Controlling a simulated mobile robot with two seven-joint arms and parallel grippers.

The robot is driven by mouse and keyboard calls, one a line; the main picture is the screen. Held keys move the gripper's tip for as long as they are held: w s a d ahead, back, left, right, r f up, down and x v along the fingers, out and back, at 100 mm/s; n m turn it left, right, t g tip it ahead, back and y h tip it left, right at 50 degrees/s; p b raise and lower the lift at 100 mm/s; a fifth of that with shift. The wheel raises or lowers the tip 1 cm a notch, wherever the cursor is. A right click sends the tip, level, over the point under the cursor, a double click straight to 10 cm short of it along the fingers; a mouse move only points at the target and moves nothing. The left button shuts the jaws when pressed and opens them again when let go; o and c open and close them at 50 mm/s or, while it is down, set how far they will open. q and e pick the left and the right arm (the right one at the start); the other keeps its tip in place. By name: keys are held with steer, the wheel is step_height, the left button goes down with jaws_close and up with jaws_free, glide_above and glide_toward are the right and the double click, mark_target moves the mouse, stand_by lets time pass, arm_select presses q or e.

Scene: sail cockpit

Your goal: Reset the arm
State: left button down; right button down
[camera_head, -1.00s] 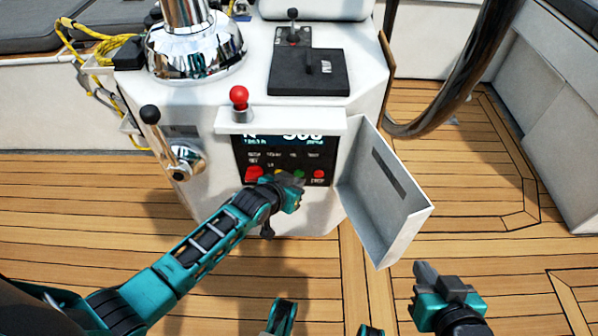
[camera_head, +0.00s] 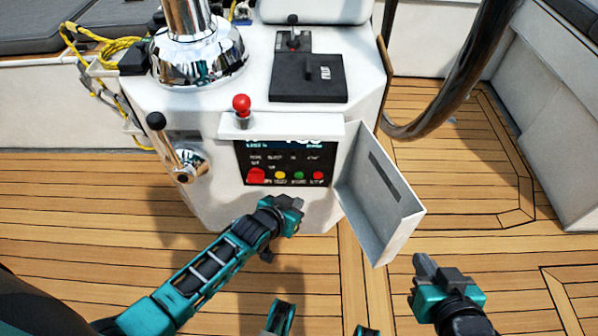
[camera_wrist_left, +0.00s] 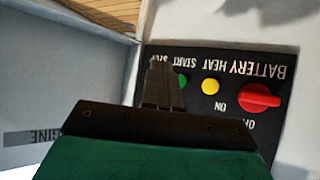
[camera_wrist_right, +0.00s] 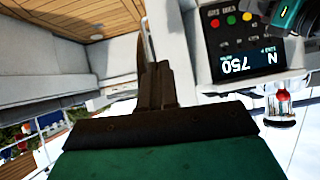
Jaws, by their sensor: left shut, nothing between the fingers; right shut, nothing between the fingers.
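My left gripper (camera_head: 297,204) is shut and empty, just below and in front of the engine panel (camera_head: 242,166), apart from its buttons. The panel has a red battery switch (camera_head: 256,176), a yellow button (camera_head: 280,175), a green button (camera_head: 299,176) and a red button (camera_head: 318,176). In the left wrist view the shut fingers (camera_wrist_left: 160,84) overlap the panel's image near the green button (camera_wrist_left: 183,79). My right gripper (camera_head: 424,265) is shut and empty, low at the right over the deck. In the right wrist view the display (camera_wrist_right: 238,66) reads N 750, upside down.
The panel's white cover (camera_head: 378,205) hangs open to the right, between the panel and my right gripper. A red-knobbed lever (camera_head: 241,106) and a chrome throttle lever (camera_head: 178,150) stick out nearby. The teak deck (camera_head: 90,215) is clear at left.

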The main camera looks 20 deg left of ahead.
arm_select(q)
steer(key=shift+s, duration=0.2)
stand_by(0.4)
